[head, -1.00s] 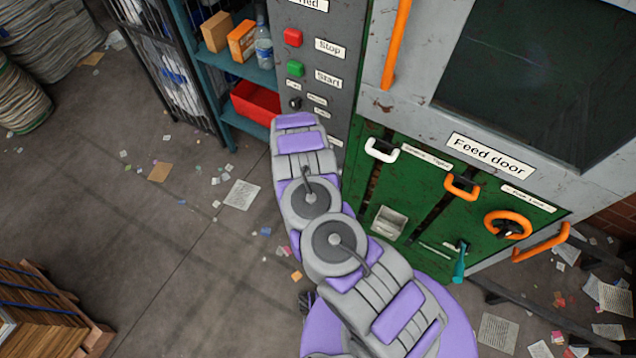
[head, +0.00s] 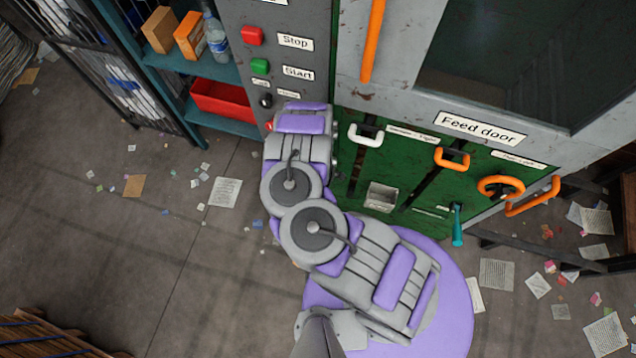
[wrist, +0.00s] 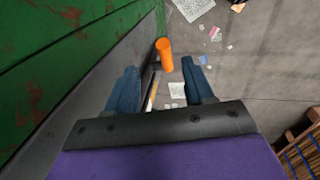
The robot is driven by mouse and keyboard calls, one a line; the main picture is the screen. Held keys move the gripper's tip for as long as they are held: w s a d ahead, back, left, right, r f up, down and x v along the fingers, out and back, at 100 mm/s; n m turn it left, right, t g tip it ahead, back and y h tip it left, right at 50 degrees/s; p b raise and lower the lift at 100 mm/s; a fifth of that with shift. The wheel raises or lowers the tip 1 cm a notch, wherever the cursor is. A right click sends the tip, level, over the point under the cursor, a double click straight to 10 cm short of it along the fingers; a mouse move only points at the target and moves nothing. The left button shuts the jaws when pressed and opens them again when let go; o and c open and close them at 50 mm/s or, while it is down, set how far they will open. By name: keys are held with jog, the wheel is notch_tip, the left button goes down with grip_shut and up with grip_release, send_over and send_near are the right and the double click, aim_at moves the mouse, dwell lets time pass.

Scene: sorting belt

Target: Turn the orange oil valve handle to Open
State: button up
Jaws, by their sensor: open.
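In the wrist view, an orange cylindrical handle (wrist: 164,55) sticks up beside the grey edge of the green machine. It shows in the gap between my fingers, and no contact with them is visible. No Open label or oil valve label is readable there, so I cannot confirm that it is the oil valve handle. My gripper (wrist: 160,80) is open, with one blue finger on each side of the gap. In the head view, my arm hides the gripper and that handle cannot be made out.
The green panel (head: 345,110) carries a white handle (head: 366,136), an orange handle (head: 452,158), an orange wheel (head: 500,186) and a teal lever (head: 457,225). A blue shelf (head: 222,122) with a red bin (head: 222,100) stands left.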

jog(key=f+b, duration=0.2)
jog(key=f, duration=0.2)
jog(key=w+f+b, duration=0.1)
jog(key=f+b, duration=0.1)
jog(key=f, duration=0.2)
jog(key=f+b, duration=0.2)
jog(key=f, duration=0.2)
jog(key=shift+w+a, duration=0.1)
jog(key=shift+w, duration=0.3)
jog(key=shift+w+a+f+b, duration=0.1)
jog(key=shift+a+f+b, duration=0.15)
jog(key=shift+f, duration=0.35)
jog(key=shift+w+a+f+b, duration=0.1)
jog(key=shift+a+f+b, duration=0.1)
jog(key=shift+f, duration=0.35)
jog(key=shift+a+f, duration=0.25)
jog(key=shift+a, duration=0.1)
jog(key=shift+d+r, duration=0.1)
jog(key=shift+d, duration=0.35)
jog(key=shift+c, duration=0.2)
jog(key=shift+d, duration=0.15)
jog(key=shift+c, duration=2.3)
jog(key=shift+a, duration=0.4)
jog(key=c, duration=0.4)
grip_shut()
